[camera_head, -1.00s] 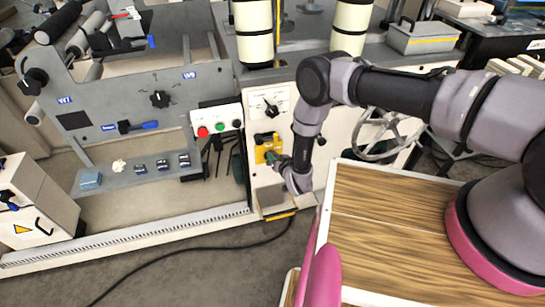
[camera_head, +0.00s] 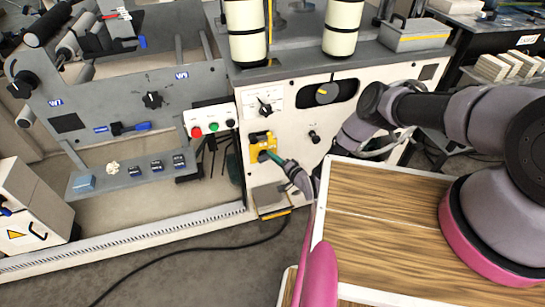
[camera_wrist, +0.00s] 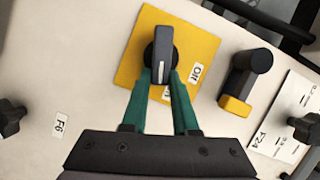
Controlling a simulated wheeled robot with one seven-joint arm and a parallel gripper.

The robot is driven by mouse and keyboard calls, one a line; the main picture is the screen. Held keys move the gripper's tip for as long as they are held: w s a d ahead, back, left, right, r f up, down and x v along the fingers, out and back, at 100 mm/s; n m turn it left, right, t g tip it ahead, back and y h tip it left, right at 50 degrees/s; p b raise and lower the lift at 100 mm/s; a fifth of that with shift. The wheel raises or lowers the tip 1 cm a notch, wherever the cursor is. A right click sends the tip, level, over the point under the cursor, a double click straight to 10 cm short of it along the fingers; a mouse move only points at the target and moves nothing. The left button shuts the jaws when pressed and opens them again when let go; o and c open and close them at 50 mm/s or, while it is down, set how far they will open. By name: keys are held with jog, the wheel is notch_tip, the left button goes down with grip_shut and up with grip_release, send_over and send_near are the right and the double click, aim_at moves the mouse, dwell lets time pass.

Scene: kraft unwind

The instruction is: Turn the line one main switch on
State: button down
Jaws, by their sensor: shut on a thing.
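The main switch is a black rotary handle (camera_wrist: 162,47) on a yellow plate (camera_wrist: 135,62), seen in the wrist view. The plate also shows on the white cabinet front in the head view (camera_head: 258,150). My gripper (camera_wrist: 162,76) is shut on the handle, one green finger on each side of it. It also shows at the plate in the head view (camera_head: 267,155). The handle lies lengthwise between the fingers, its white line toward my gripper. A label reading "Off" shows right of the handle; another label is partly hidden by a finger.
A black and yellow part (camera_wrist: 247,77) stands right of the plate. Black knobs (camera_wrist: 10,115) flank it farther out. A wood-topped surface (camera_head: 380,205) lies below my arm. A cable (camera_head: 190,257) crosses the floor. A small grey tray (camera_head: 270,203) sits under the switch.

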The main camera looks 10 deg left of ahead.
jog(key=shift+f+m+t+y, duration=0.15)
jog(key=shift+f+m+y, duration=0.15)
jog(key=shift+m, duration=0.45)
jog(key=shift+f+m+t+y, duration=0.2)
jog(key=shift+m+y, duration=0.2)
jog(key=shift+m, duration=0.35)
jog(key=shift+d, duration=0.1)
jog(key=c, duration=0.7)
grip_release()
jog(key=v, duration=1)
jog(key=shift+s+d, duration=0.25)
jog(key=shift+d, duration=0.05)
